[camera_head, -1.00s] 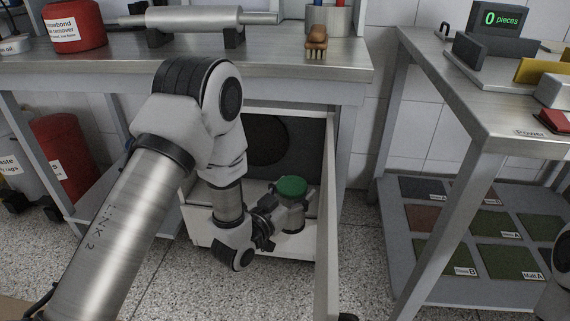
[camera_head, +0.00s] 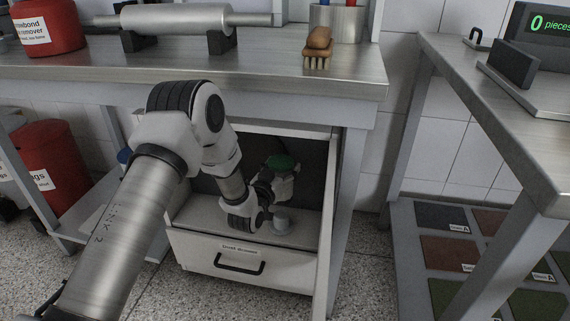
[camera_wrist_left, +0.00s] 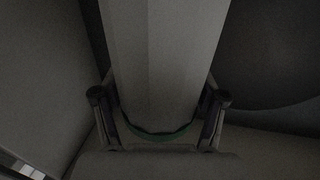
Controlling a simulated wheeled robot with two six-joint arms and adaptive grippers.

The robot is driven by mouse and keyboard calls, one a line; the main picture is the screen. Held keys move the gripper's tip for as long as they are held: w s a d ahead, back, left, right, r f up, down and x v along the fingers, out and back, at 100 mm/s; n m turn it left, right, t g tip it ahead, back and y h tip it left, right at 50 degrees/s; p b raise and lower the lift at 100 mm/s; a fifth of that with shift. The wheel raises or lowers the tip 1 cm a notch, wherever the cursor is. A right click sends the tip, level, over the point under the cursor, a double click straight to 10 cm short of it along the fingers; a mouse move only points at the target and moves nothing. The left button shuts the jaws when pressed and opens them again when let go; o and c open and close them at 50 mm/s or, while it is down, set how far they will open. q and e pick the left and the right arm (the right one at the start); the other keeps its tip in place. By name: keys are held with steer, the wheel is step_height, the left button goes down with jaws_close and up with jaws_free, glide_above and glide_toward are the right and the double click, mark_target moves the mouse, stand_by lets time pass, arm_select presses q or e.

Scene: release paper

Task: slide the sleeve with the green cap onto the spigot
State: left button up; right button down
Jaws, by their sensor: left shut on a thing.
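The sleeve (camera_head: 285,184) with the green cap (camera_head: 280,162) is in my left gripper (camera_head: 271,181), inside the open cabinet space under the bench. The arm and gripper partly cover the sleeve. My right gripper is out of view.
The pulled-out drawer (camera_head: 200,245) has a dark handle. A bench leg (camera_head: 347,215) stands close on the right, and the steel benchtop (camera_head: 270,75) overhangs the space. A brush (camera_head: 318,48) and a roller (camera_head: 175,18) lie on top. A second table (camera_head: 500,130) stands right.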

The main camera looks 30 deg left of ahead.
arm_select(q)
steer(key=shift+s, duration=0.1)
step_height(320, 180, down, 6)
steer(key=b, duration=0.3)
steer(key=shift+r, duration=0.1)
stand_by(1.9)
steer(key=shift+f+b, duration=1.65)
steer(key=shift+f, duration=1.25)
steer(key=o, duration=1.4)
steer(key=shift+s, duration=0.1)
steer(key=s, duration=1.1)
steer(key=shift+s+d, duration=0.35)
steer(key=shift+s, duration=0.05)
